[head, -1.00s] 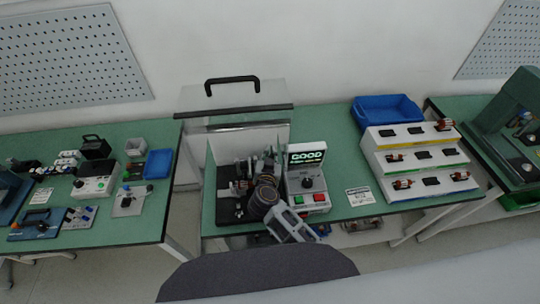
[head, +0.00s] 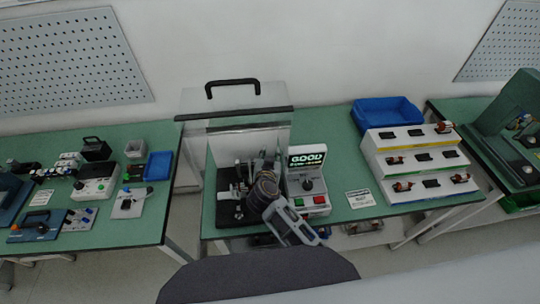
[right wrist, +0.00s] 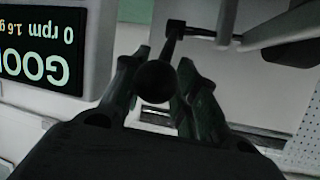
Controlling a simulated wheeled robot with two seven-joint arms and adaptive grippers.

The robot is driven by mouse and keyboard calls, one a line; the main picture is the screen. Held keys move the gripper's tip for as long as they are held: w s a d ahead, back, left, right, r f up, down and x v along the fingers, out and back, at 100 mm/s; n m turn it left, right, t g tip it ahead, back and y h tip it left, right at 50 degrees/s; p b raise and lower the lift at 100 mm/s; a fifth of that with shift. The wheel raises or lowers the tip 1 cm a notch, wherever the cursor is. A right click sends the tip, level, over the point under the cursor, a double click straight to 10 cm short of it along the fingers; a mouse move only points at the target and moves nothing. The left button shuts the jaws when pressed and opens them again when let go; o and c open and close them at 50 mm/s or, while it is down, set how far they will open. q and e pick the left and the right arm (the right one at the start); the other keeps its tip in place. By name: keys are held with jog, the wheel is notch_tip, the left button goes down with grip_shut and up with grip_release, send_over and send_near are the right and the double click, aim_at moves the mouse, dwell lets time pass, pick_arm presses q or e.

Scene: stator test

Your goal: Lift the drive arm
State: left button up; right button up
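The drive arm shows in the right wrist view as a dark rod with a round black knob (right wrist: 155,82) at its near end. My right gripper (right wrist: 160,75) has its two dark fingers close on either side of this knob, with little or no gap. In the head view my right gripper (head: 264,183) is over the stator test rig, beside the test box (head: 308,187) with its lit "GOOD" display (head: 306,160). The rig's black base (head: 227,207) shows at the left; my gripper hides much of the drive arm there. My left gripper is not in view.
A clear guard with a black handle (head: 232,84) stands behind the rig. To the right are a small sign (head: 360,198), a white stepped rack (head: 376,162) with several wound parts, and a blue bin (head: 386,112). Another green bench (head: 140,225) stands at the left.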

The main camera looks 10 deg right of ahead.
jog(key=shift+s, duration=0.1)
jog(key=shift+v, duration=1.3)
jog(key=v, duration=0.9)
jog(key=shift+s+a, duration=0.1)
jog(key=shift+a, duration=0.05)
